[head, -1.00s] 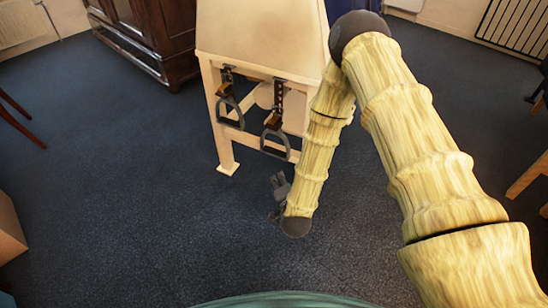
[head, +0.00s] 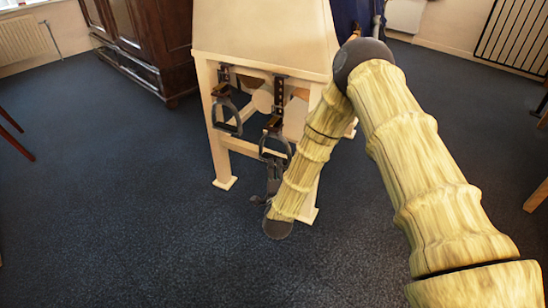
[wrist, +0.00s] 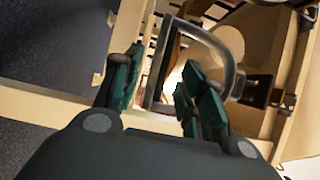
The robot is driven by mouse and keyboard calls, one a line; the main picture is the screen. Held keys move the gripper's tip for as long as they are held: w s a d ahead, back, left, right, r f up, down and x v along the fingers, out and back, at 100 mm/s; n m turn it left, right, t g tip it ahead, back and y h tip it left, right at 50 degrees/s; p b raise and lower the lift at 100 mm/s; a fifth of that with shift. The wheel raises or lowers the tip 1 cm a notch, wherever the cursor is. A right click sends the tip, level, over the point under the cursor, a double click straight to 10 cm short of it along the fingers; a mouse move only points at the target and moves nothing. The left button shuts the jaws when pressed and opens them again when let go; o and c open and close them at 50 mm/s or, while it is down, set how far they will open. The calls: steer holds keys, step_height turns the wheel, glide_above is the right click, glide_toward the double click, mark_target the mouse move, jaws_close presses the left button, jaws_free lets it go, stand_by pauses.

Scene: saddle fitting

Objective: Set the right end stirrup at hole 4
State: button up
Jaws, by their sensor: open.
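Two dark stirrups hang on holed straps at the front of a cream wooden stand (head: 262,35). The right end stirrup (head: 288,150) hangs lower, below its strap (head: 279,92); the other stirrup (head: 238,122) hangs to its left. My gripper (head: 274,168) is just under the right stirrup, partly hidden by my arm. In the wrist view, my gripper (wrist: 160,88) is open, with green-padded fingers. The right stirrup's grey loop (wrist: 222,45) lies ahead, its straight bar showing between the fingers. I cannot tell whether they touch. The strap's hole numbers are too small to read.
The stand's legs (head: 226,165) rise close beside my gripper. A dark wooden cabinet (head: 130,45) stands at the back left. The dark blue carpet (head: 110,200) is clear at the front and left.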

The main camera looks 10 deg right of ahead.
mark_target(274, 157)
steer(key=w+b, duration=0.1)
steer(key=w, duration=0.1)
steer(key=w+b, duration=0.1)
steer(key=w, duration=0.2)
steer(key=w+d+b, duration=0.1)
steer(key=w, duration=0.1)
steer(key=shift+w+d+f, duration=0.1)
steer(key=shift+w+f, duration=0.05)
steer(key=shift+w, duration=0.15)
steer(key=shift+w+d, duration=0.1)
steer(key=shift+w, duration=0.55)
jaws_close()
